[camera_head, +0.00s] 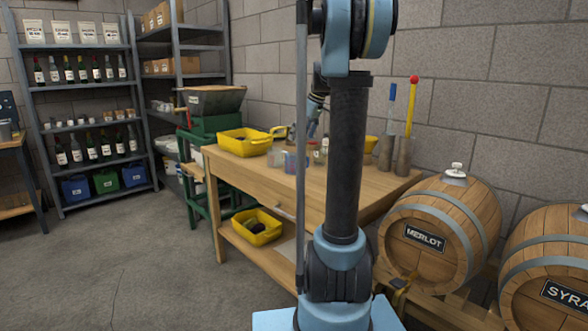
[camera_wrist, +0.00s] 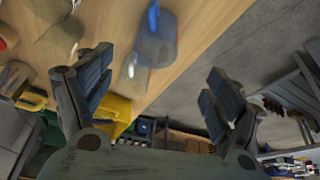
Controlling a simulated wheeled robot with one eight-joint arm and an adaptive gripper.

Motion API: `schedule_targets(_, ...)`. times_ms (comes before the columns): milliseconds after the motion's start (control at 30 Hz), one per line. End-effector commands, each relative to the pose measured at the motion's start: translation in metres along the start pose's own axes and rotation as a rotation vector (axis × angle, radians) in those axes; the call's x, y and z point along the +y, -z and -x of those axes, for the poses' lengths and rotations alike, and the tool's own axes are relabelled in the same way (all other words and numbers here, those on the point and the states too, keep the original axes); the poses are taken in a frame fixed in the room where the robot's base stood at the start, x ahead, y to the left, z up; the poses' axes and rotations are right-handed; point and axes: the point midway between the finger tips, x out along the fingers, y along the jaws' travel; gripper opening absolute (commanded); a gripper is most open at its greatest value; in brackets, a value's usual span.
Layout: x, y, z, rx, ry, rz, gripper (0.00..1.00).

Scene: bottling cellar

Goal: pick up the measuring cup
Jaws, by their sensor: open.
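What looks like the measuring cup (camera_head: 290,161), a small clear cup with blue and reddish tints, stands on the wooden workbench (camera_head: 240,168) near its front edge. In the wrist view a blurred, translucent grey-blue cup (camera_wrist: 157,48) with a blue part shows above the space between the fingers; it is likely the same cup. My gripper (camera_wrist: 160,92) is open, its two fingers spread wide with nothing between them. In the head view my gripper is over the workbench, close above the cup, and partly hidden behind my own arm.
A yellow bin (camera_head: 245,141) stands left of the cup on the bench; another (camera_head: 257,226) sits on the lower shelf. Small jars (camera_head: 318,153) are just right of the cup. Tall holders (camera_head: 404,157) with blue and yellow sticks stand farther right.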

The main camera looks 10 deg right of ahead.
Motion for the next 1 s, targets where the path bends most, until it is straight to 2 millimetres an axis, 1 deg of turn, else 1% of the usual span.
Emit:
schedule_targets(33,0.0,0.0,-0.01,0.0,0.0,0.002,0.84)
schedule_targets(100,-0.001,0.0,-0.022,0.0,0.001,0.002,0.84)
schedule_targets(433,-0.001,0.001,-0.079,0.0,0.0,0.001,0.84)
schedule_targets(600,0.0,0.001,-0.095,0.0,0.0,0.0,0.84)
schedule_targets(767,0.001,0.0,-0.102,0.0,0.0,0.0,0.84)
schedule_targets(867,0.004,0.001,-0.112,0.0,0.0,0.0,0.84)
schedule_targets(1000,0.008,0.003,-0.13,0.0,0.0,0.001,0.84)
